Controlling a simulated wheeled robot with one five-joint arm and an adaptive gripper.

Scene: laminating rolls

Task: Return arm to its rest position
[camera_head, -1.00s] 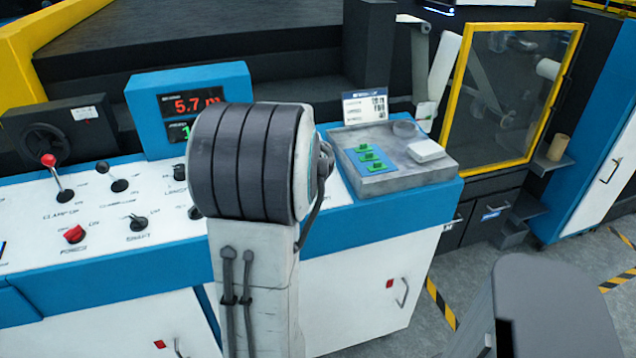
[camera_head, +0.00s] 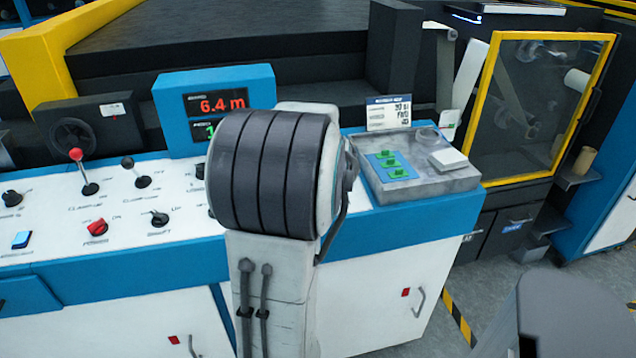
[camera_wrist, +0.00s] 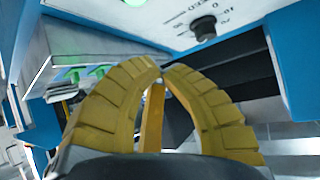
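My gripper (camera_wrist: 160,78) shows in the wrist view as two yellow ribbed fingers, bowed outward, with their tips together and nothing visible between them. In the head view my arm stands in front of the console (camera_head: 150,245), with its dark banded joint and white link over the middle of it. The gripper itself does not show in the head view. In the wrist view the fingers are in front of a blue-edged white panel (camera_wrist: 245,18) with a dark knob (camera_wrist: 203,27). I cannot tell the distance between them.
The console carries a red-knobbed lever (camera_head: 77,155), a red switch (camera_head: 98,228) and a display (camera_head: 217,103) reading 6.4 m. A grey tray (camera_head: 450,183) with green-buttoned pieces sits on its right end. A yellow-framed door (camera_head: 488,82) stands behind it.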

